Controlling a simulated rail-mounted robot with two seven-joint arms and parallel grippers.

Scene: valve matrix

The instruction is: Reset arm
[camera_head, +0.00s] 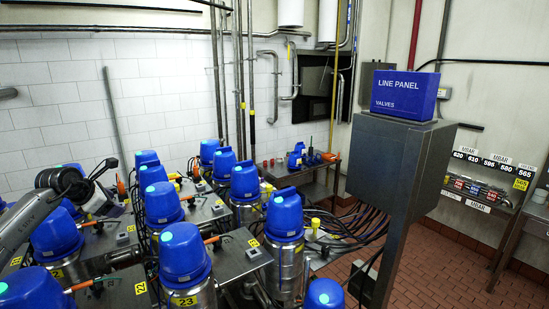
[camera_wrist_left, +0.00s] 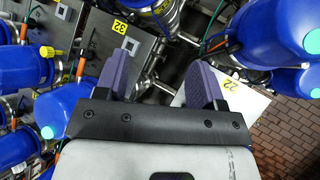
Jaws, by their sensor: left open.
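My left arm comes in from the left in the head view, with its gripper (camera_head: 112,207) among the blue-capped valves at the left. In the left wrist view the two purple-padded fingers of this gripper (camera_wrist_left: 160,60) are spread apart, with nothing between them. My right gripper is in neither view.
Rows of valves with blue caps (camera_head: 182,250) fill the left and middle. A grey cabinet (camera_head: 392,165) carries a blue "LINE PANEL" box (camera_head: 404,94). A labelled rack (camera_head: 484,184) stands at the right. Red tiled floor (camera_head: 450,255) is open at the right front.

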